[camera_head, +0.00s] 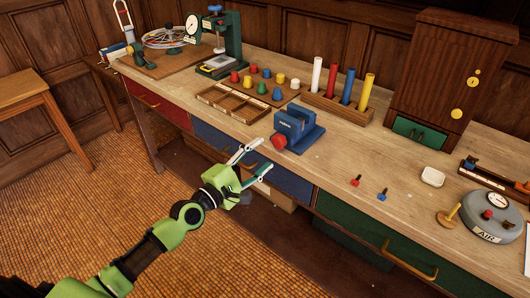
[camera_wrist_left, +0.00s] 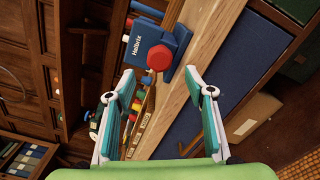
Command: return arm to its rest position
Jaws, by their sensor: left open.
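My left arm (camera_head: 165,235) reaches in from the lower left in the head view, green and black. Its left gripper (camera_head: 264,157) is open and empty, in front of the bench's front edge near the blue drawer. In the left wrist view the left gripper (camera_wrist_left: 159,80) has its two fingers spread wide apart with nothing between them. The blue vise (camera_head: 297,129) with a red knob stands on the bench just beyond the fingertips; it also shows in the left wrist view (camera_wrist_left: 150,48). My right gripper is not in view.
The wooden bench (camera_head: 345,165) holds a sorting tray (camera_head: 225,104), coloured pegs, a rack of coloured cylinders (camera_head: 345,88), a cabinet (camera_head: 450,75) and a grey round AIR device (camera_head: 490,222). A wooden stool (camera_head: 35,95) stands at the left. Tiled floor (camera_head: 60,185) lies clear left of the arm.

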